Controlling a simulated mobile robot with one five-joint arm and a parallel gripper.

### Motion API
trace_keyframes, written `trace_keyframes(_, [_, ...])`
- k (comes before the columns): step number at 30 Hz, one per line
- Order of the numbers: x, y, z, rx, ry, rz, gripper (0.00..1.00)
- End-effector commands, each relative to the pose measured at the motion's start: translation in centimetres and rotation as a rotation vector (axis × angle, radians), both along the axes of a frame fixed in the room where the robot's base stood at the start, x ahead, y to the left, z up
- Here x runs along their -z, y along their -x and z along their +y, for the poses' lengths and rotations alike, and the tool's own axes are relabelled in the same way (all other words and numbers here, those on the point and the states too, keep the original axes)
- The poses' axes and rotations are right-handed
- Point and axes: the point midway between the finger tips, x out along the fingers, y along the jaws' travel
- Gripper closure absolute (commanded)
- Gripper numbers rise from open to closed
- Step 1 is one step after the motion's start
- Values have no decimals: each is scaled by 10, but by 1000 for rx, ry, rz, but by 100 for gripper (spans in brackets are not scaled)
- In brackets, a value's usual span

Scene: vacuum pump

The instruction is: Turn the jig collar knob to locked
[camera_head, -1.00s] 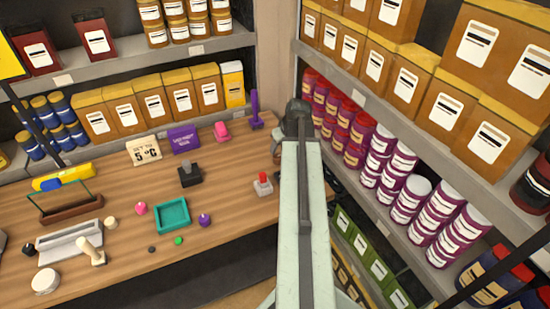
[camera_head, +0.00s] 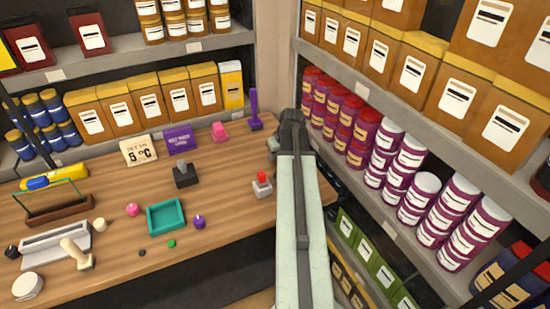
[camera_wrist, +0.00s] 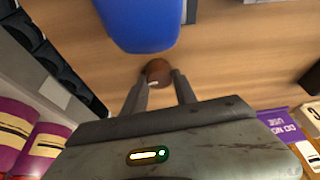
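In the wrist view a small round brown knob (camera_wrist: 158,70) stands below a large blue rounded body (camera_wrist: 137,22). I cannot tell for sure that it is the jig collar knob, and no locked mark can be read. My gripper (camera_wrist: 159,80) has its two fingers apart, with their tips at either side of the knob's near edge; whether they touch it is unclear. In the head view my arm covers the gripper's surroundings, so the knob and the blue body are hidden there.
The wooden bench (camera_head: 115,185) holds a teal tray (camera_head: 166,217), a black lever box (camera_head: 185,175), a red-button box (camera_head: 262,184) and a purple sign (camera_head: 181,138). A shelf of purple tins (camera_head: 430,205) stands close to my arm's right.

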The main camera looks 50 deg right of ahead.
Motion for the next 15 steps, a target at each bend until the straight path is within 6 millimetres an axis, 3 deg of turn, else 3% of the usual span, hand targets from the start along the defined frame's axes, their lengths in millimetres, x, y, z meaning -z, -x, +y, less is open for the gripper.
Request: trace_keyframes(15, [0,-1,2,116,-3,0,100])
